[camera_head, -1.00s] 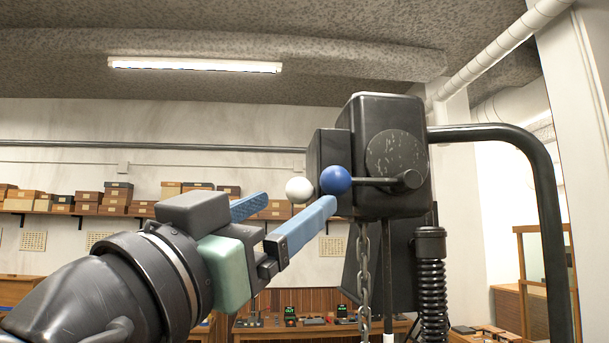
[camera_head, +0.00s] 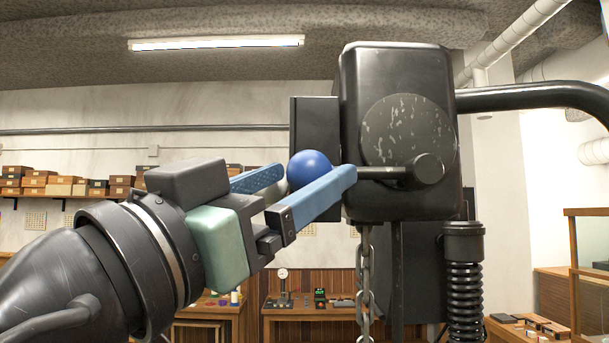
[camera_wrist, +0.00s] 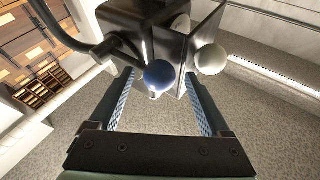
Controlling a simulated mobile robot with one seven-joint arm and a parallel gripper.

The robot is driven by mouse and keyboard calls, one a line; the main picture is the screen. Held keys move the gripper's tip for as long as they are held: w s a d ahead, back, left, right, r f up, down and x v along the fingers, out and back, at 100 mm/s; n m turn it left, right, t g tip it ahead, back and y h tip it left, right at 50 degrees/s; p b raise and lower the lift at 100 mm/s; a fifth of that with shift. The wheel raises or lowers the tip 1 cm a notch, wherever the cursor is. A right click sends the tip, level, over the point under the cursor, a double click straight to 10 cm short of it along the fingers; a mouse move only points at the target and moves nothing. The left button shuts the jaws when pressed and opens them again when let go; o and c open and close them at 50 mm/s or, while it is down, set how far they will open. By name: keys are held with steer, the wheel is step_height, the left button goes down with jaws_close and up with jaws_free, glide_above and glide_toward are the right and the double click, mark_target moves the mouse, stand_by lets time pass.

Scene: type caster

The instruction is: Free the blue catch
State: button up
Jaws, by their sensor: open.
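The blue catch shows as a glossy blue ball (camera_head: 310,167) on the end of a dark lever (camera_head: 390,173) on the side of a black housing (camera_head: 397,75). In the wrist view the blue ball (camera_wrist: 158,75) is ahead, between the lines of the two fingers. My gripper (camera_head: 316,175) is open, with blue fingers reaching to the ball from the left. In the head view the near finger overlaps the ball's lower edge. I cannot tell whether a finger touches it. A white ball (camera_wrist: 210,59) sits right of the blue one in the wrist view, beside a dark plate (camera_wrist: 200,40).
A chain (camera_head: 364,285) hangs below the housing. A black coil spring (camera_head: 464,290) stands to its right, and a thick black bent tube (camera_head: 530,97) leaves the housing to the right. Workbenches and shelved boxes (camera_head: 60,185) are far back.

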steer(key=shift+s, duration=0.15)
steer(key=shift+c, duration=0.7)
jaws_close()
steer(key=shift+f, duration=0.1)
steer(key=d+f+n+t+y+b, duration=0.3)
steer(key=f+n+t+y+b, duration=0.4)
steer(key=n+b, duration=0.4)
steer(key=shift+d+n, duration=0.15)
steer(key=shift+n, duration=1.05)
